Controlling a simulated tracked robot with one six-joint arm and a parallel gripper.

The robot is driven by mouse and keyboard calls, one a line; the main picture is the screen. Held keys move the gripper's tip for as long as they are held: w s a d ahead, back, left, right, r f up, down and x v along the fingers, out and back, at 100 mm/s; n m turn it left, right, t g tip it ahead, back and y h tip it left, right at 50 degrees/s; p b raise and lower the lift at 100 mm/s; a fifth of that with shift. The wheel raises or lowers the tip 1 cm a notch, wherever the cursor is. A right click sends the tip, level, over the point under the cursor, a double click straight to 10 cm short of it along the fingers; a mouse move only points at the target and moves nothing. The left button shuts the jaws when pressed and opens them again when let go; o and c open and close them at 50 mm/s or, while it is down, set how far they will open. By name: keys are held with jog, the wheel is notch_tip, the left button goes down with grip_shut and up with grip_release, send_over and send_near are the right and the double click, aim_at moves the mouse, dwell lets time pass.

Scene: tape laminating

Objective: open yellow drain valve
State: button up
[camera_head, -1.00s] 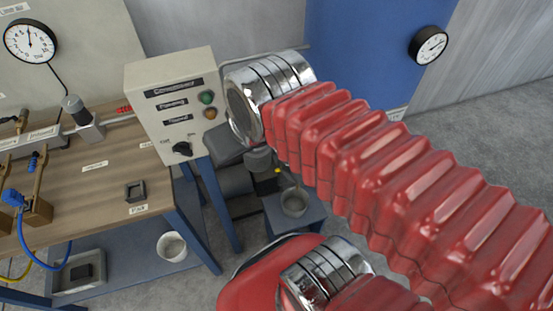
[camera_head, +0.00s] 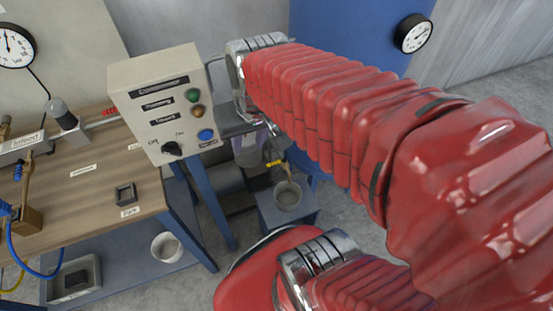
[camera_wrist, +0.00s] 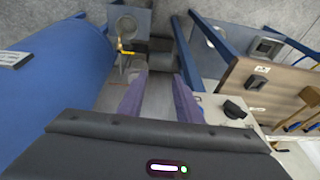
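The yellow drain valve (camera_head: 275,163) shows in the head view just above a grey bucket (camera_head: 287,196), on a small blue stand (camera_head: 300,221). In the wrist view the yellow valve handle (camera_wrist: 126,50) lies beyond and left of my gripper, with the bucket (camera_wrist: 125,24) behind it. My gripper (camera_wrist: 160,82) is open and empty in the wrist view, its two purplish fingers apart. The valve is outside the gap between them and not touched. In the head view my red arm hides most of the gripper; one finger (camera_head: 247,152) shows left of the valve.
A control box (camera_head: 160,95) with a black knob (camera_head: 172,150) and coloured buttons stands close left of the gripper. A wooden workbench (camera_head: 95,190) with blue legs is further left. A large blue cylinder (camera_wrist: 60,75) fills the wrist view's left side. Another bucket (camera_head: 167,246) sits on the lower shelf.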

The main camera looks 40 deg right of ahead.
aim_at(274, 163)
jog(key=w+d+f+m+y, duration=0.2)
jog(key=w+d+f+m, duration=0.2)
jog(key=d+f+m, duration=0.4)
jog(key=w+d+f+m+y, duration=0.2)
jog(key=w+d+f+m, duration=0.2)
jog(key=d+f+m, duration=0.5)
jog(key=d+f, duration=0.4)
jog(key=f, duration=0.3)
jog(key=shift+w+d+f+m, duration=0.2)
jog(key=shift+w+f+m, duration=0.1)
jog(key=shift+f, duration=0.1)
jog(key=x, duration=1.3)
jog(key=shift+w+a+f, duration=0.15)
jog(key=shift+a+f, duration=0.05)
jog(key=shift+a, duration=0.1)
jog(key=shift+c, duration=0.6)
